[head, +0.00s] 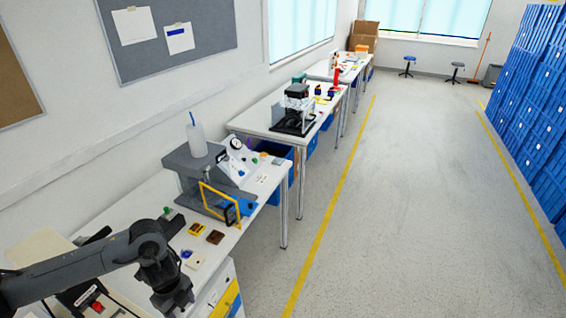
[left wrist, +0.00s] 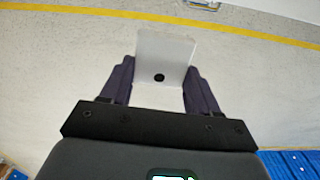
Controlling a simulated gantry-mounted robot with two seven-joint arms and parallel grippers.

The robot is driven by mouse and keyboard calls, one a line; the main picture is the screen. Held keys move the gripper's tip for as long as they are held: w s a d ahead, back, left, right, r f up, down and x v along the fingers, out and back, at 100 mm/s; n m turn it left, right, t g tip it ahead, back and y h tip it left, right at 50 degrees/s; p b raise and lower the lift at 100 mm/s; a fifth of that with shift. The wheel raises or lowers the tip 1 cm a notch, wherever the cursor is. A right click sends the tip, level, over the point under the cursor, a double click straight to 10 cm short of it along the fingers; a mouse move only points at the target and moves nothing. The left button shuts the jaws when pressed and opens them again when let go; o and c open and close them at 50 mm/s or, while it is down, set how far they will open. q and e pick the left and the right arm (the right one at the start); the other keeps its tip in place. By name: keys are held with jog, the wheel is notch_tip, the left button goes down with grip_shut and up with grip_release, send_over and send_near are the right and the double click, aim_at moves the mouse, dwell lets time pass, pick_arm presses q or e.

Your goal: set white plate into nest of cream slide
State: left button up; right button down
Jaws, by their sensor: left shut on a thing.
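My left gripper (head: 178,300) hangs low at the bottom of the head view, over the near bench's front edge. In the left wrist view, the left gripper (left wrist: 159,82) is shut on a white plate (left wrist: 162,52) with a round black spot near its lower middle. The plate stands out beyond the dark fingers, with floor behind it. In the head view I cannot make out the plate. I cannot pick out the cream slide or its nest with certainty; a small cream block (head: 194,261) with a blue piece sits on the near bench. My right gripper is not in view.
On the near bench are a yellow piece (head: 197,229), a brown piece (head: 215,237) and a grey machine (head: 188,163) with an upright yellow frame (head: 222,203). Drawers (head: 226,293) stand below its front edge. The floor (head: 400,200) to the right is clear.

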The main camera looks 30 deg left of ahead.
pick_arm(q)
jog(key=w+d+r+n, duration=0.3)
jog(key=w+d+n, duration=0.55)
jog(key=d, duration=0.25)
jog(key=w+d+r+n, duration=0.2)
jog(key=w+d+n, duration=0.65)
jog(key=d, duration=0.35)
jog(key=s+r+p, duration=0.4)
jog(key=r+p, duration=0.7)
jog(key=p, duration=0.2)
jog(key=s+r+p, duration=0.5)
jog(key=r+p, duration=0.6)
jog(key=p, duration=0.2)
jog(key=shift+a+r+n, duration=0.25)
jog(key=shift+n, duration=0.15)
